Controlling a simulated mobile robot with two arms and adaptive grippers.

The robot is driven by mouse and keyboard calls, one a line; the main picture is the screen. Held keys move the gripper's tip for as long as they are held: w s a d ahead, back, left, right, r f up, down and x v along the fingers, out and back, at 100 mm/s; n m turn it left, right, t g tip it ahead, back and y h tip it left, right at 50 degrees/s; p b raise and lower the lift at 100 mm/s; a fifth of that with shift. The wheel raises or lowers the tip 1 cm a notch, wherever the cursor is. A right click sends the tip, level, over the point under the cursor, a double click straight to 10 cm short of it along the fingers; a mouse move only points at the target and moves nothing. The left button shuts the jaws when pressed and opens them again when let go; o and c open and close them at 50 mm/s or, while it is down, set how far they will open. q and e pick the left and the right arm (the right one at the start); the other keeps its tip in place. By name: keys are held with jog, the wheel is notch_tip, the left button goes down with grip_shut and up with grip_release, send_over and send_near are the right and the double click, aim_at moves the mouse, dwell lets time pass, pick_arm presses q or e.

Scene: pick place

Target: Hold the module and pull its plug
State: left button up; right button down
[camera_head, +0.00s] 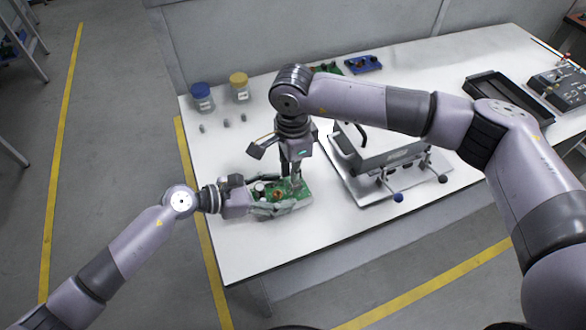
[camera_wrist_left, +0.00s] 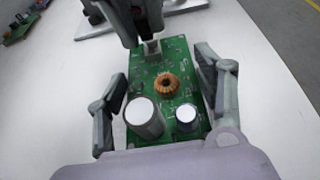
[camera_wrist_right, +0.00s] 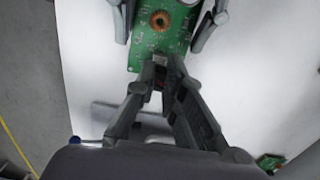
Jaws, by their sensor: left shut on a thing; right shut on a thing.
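The module is a green circuit board (camera_head: 297,193) near the table's left front edge. In the left wrist view the board (camera_wrist_left: 180,62) carries a copper coil (camera_wrist_left: 166,85) and two round capacitors. My left gripper (camera_head: 270,198) is shut on the board, a finger along each long side.
Jars with blue (camera_head: 202,96) and yellow (camera_head: 240,88) lids stand behind left. Other boards (camera_head: 365,64) lie at the back. A black tray (camera_head: 508,98) is far right. The white front table strip is clear.

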jog(key=shift+r, duration=2)
pick_arm(q)
jog(key=o, duration=1.8)
jog(key=shift+c, duration=0.2)
